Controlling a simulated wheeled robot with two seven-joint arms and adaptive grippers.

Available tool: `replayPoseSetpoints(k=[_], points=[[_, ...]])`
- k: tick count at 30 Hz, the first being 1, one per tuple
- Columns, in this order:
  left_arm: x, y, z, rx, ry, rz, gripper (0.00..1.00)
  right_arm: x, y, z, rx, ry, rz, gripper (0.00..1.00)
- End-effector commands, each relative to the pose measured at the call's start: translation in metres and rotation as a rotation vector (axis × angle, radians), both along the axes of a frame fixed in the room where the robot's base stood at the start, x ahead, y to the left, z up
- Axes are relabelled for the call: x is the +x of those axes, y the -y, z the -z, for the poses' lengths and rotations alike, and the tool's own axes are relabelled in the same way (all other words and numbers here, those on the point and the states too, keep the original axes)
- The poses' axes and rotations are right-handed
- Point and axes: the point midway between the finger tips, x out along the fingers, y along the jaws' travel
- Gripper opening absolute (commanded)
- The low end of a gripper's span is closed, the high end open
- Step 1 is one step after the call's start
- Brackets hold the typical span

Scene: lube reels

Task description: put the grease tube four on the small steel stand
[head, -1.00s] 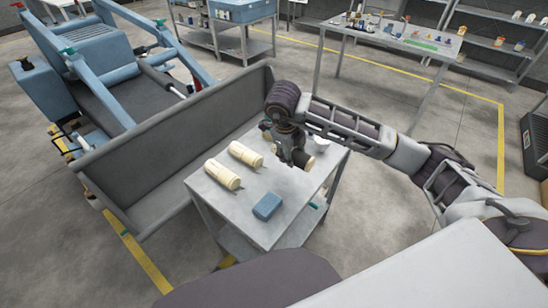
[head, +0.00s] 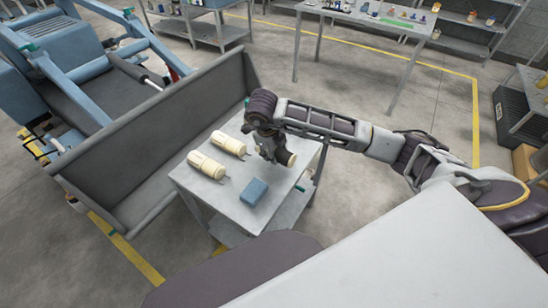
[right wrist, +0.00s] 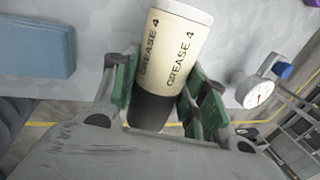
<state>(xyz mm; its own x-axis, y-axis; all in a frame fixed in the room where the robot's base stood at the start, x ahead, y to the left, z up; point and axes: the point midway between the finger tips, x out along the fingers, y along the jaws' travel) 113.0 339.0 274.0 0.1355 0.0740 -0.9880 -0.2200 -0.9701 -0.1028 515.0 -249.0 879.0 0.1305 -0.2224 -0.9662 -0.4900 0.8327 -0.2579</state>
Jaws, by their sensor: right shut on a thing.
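Grease tube four (right wrist: 172,50), cream with a black lower part and "GREASE 4" printed on it, is between the green-padded fingers of my right gripper (right wrist: 160,100). I cannot tell whether the tube touches the top. My left gripper is not in view.
Two cream tubes (head: 207,165) (head: 229,144) and a blue block (head: 254,191) lie on the stand top. A dial gauge (right wrist: 258,92) shows in the right wrist view. A grey trough-like bin (head: 165,140) stands close at the left. Open floor lies beyond the stand.

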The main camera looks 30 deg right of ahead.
Motion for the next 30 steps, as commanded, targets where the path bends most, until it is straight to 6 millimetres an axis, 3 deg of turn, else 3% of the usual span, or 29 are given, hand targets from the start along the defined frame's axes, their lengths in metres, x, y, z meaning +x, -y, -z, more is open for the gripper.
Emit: replayPoseSetpoints(k=[11,21,30], points=[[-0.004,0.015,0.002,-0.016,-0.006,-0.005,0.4,0.0,0.0,0.005,0.0,-0.001,0.0,0.19],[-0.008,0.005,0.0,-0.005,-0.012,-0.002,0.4,0.0,0.0,0.036,0.0,0.0,0.0,0.19],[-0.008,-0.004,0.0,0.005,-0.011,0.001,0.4,0.0,0.0,0.037,0.0,0.001,0.0,0.19]])
